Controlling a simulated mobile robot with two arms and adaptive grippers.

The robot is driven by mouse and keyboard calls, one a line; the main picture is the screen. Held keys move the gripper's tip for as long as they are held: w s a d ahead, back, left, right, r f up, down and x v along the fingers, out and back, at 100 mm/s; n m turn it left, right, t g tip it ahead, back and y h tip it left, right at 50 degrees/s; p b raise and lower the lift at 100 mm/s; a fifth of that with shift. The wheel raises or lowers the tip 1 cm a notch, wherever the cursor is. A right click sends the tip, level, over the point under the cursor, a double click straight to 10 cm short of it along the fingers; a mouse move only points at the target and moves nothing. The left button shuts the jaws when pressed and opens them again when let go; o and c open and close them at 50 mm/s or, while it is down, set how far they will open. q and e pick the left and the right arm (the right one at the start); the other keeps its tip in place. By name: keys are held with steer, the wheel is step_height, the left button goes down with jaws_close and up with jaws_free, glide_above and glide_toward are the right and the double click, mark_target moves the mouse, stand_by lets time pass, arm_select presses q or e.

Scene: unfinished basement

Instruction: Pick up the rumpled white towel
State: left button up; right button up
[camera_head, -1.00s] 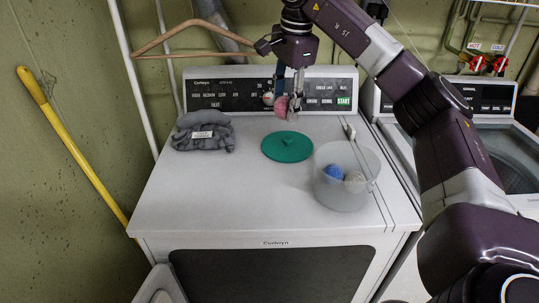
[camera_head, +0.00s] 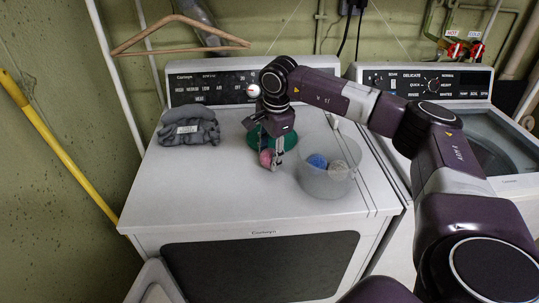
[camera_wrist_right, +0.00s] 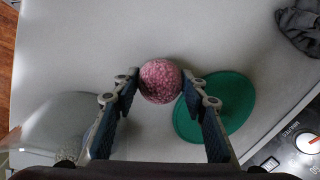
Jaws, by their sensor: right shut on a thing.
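No white towel shows in these views. A rumpled dark grey cloth (camera_head: 189,132) with a white label lies on the left of the white dryer top (camera_head: 200,185); its edge shows at the right of the wrist view (camera_wrist_right: 300,27). My right gripper (camera_head: 271,160) is shut on a pink speckled ball (camera_wrist_right: 160,81), held between its fingertips near the dryer top. The head view shows the ball (camera_head: 265,158) left of the clear bucket and in front of the green lid. My left gripper is not in view.
A round green lid (camera_wrist_right: 222,104) lies flat beside the held ball. A clear bucket (camera_head: 325,186) holds a blue ball (camera_head: 317,161) and a grey ball (camera_head: 338,168). A washer (camera_head: 500,184) stands to the right. The dryer top's front left is clear.

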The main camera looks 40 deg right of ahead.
steer(key=shift+f, duration=0.35)
steer(key=shift+f, duration=0.15)
steer(key=o, duration=1.2)
